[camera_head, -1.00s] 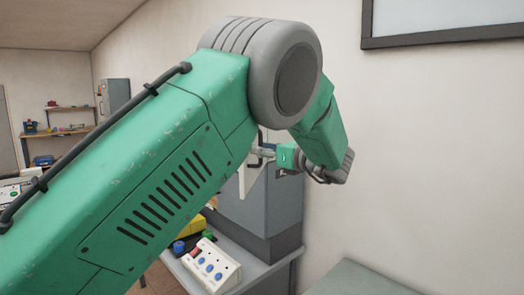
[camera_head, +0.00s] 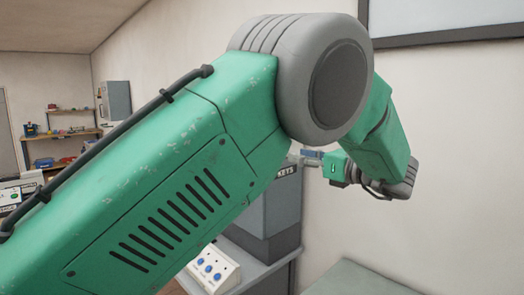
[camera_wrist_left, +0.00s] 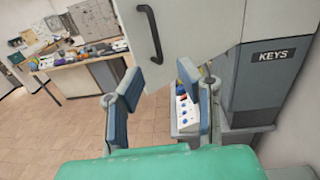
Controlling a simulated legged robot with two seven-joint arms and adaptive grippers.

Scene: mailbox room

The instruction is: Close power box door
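A pale open door panel (camera_wrist_left: 205,22) with a black curved handle (camera_wrist_left: 151,33) fills the top of the left wrist view. It stands out in front of a grey box marked KEYS (camera_wrist_left: 262,85). The KEYS box also shows in the head view (camera_head: 284,200), partly behind my left arm; the door is hidden there. My left gripper (camera_wrist_left: 163,82) is open and empty, below the handle and apart from it in the picture. In the head view the left gripper (camera_head: 311,155) shows small beyond my arm. My right gripper is in neither view.
A white control panel with blue buttons (camera_head: 213,268) sits on a grey counter below the box. My left arm covers much of the head view. A cluttered workbench (camera_wrist_left: 85,58) stands across the tiled floor. The wall right of the box is bare.

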